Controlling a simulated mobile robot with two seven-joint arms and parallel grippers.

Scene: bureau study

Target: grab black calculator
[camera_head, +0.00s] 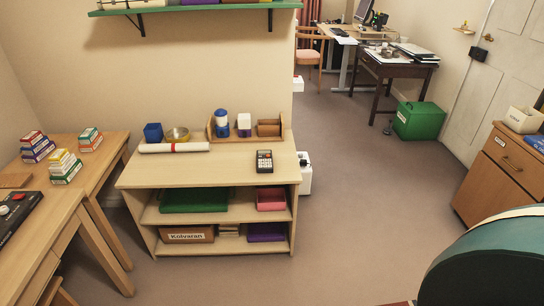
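The black calculator (264,161) lies on the light wooden top of a low shelf unit (220,174), near its right front part. It has a grey display at its far end and pale keys with a few red ones. Nothing covers it. Neither of my grippers shows in the head view.
A wooden desk (105,155) stands at the left. A dark green rounded object (485,265) fills the lower right. Open floor (360,215) lies right of the shelf.

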